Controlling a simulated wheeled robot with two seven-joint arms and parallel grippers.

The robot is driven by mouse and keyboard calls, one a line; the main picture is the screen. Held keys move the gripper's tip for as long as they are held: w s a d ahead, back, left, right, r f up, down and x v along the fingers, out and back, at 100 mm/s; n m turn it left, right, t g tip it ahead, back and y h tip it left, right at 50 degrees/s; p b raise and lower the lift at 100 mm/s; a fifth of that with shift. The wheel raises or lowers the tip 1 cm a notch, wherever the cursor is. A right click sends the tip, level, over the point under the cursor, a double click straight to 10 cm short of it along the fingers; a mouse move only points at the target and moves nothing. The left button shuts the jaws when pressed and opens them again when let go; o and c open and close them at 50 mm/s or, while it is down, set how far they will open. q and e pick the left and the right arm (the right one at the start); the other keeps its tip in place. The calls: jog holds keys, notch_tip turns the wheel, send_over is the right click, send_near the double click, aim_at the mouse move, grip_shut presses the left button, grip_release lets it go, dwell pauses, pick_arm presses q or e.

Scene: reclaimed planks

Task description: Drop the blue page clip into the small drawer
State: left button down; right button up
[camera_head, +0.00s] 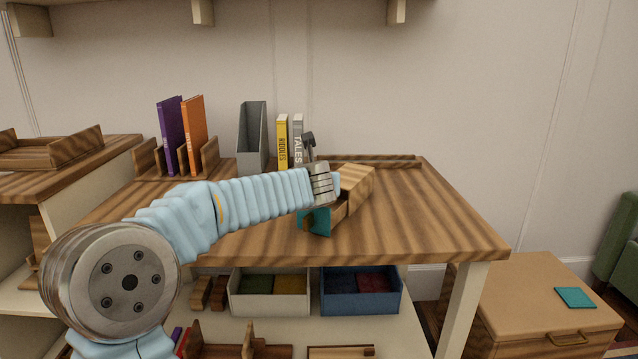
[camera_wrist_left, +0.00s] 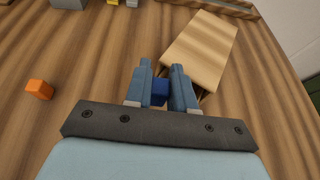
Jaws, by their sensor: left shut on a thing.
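My left gripper (camera_head: 335,184) is over the table beside the small wooden drawer box (camera_head: 357,184). In the left wrist view its two blue-grey fingers (camera_wrist_left: 161,84) are shut on the blue page clip (camera_wrist_left: 160,92). The clip is hidden in the head view. The box's top also shows in the left wrist view (camera_wrist_left: 203,48), just beyond and to the right of the fingers. The small drawer (camera_head: 315,221), with a teal front, sticks out of the box toward me. Its inside is mostly hidden by my gripper. My right gripper is not in view.
A small orange block (camera_wrist_left: 39,89) lies on the table left of the gripper. Purple and orange books (camera_head: 184,136), a grey file holder (camera_head: 252,137) and a yellow book (camera_head: 282,141) stand at the back. The table's right side (camera_head: 435,215) is clear.

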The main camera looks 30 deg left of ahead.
pick_arm(q)
jog(key=c, duration=0.9)
grip_release()
jog(key=v, duration=1.4)
jog(key=shift+f, duration=0.1)
